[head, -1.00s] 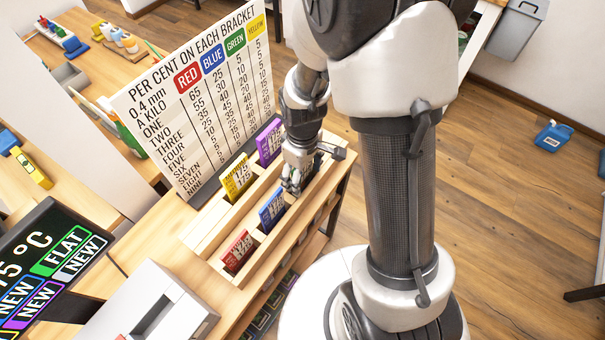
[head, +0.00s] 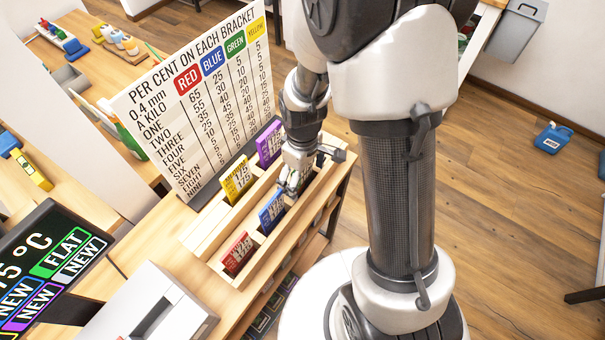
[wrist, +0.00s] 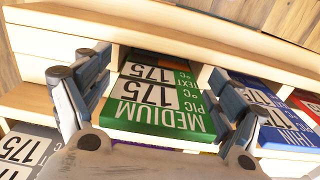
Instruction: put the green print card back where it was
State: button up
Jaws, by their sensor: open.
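The green print card (wrist: 160,112), marked MEDIUM 175, sits in the wooden card rack (wrist: 130,22) in the wrist view. It stands in a front-row place beside the blue card (wrist: 272,118). My gripper (wrist: 158,78) is open, with one finger on each side of the green card. I see no clear grip on it. The right finger is close to the blue card. In the head view my gripper (head: 293,180) is down at the rack (head: 262,262), just behind the blue card (head: 271,212), and hides the green card.
The rack also holds red (head: 238,252), yellow (head: 237,180) and purple (head: 269,144) cards, and a grey card (wrist: 22,150) lies left of the green one in the wrist view. A large percentage board (head: 150,100) stands behind the rack.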

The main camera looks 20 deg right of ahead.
notch_tip(320, 180, up, 12)
jog(key=p, duration=0.4)
jog(key=shift+r, duration=0.1)
jog(key=s+r+m+t, duration=0.4)
jog(key=s+r+m, duration=0.3)
jog(key=s+r, duration=0.8)
notch_tip(320, 180, up, 2)
jog(key=shift+r+t, duration=0.2)
jog(key=shift+t, duration=0.1)
